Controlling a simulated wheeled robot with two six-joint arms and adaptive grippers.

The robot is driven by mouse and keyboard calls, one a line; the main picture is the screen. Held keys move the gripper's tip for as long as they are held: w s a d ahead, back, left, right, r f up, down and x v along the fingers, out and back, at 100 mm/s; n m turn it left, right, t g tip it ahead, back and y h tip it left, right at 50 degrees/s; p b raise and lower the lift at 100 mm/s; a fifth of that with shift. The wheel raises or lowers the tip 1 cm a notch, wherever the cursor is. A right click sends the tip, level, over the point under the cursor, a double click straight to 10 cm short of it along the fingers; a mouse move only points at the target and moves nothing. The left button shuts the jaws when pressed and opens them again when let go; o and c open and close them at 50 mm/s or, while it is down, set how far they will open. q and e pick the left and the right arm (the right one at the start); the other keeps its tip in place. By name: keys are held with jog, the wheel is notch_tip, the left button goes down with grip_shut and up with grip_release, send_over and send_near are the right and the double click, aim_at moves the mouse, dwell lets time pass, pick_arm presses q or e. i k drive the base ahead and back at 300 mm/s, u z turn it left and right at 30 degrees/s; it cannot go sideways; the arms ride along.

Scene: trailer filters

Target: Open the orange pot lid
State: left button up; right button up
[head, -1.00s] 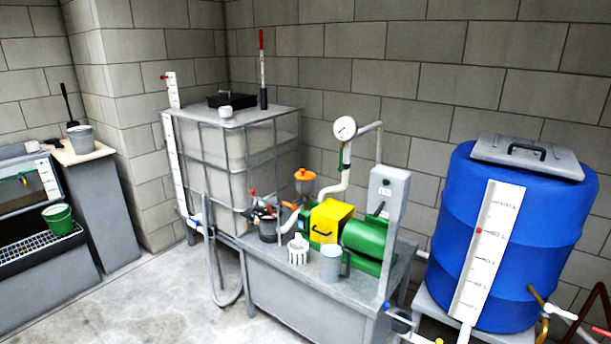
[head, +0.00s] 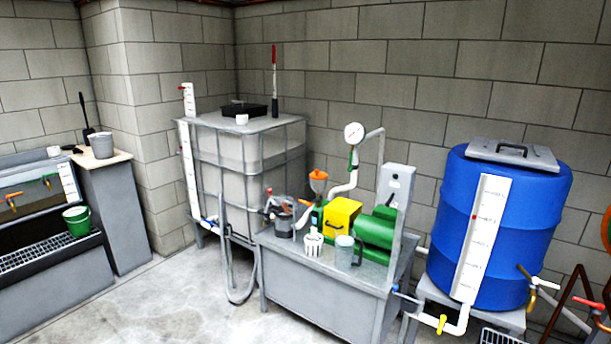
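The orange pot lid (head: 318,175) shows in the head view as a small orange cap on top of a pot on the grey metal bench. It sits behind and left of the yellow box (head: 341,214), close to the white bent pipe. The lid looks seated and upright, but it is too small to tell its fastening. Neither of my grippers is in view.
The grey bench (head: 318,272) also carries a green motor (head: 374,230), a white basket (head: 313,243) and a clear jug (head: 344,252). A caged tank (head: 243,160) stands behind left, a blue barrel (head: 506,230) at right. The floor (head: 170,310) at front left is clear.

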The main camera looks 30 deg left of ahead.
aim_at(317, 174)
jog(key=u, duration=0.7)
jog(key=i, duration=0.5)
jog(key=u, duration=1.15)
jog(key=i, duration=2)
jog(key=z, duration=1.15)
jog(key=i, duration=0.35)
jog(key=z, duration=0.3)
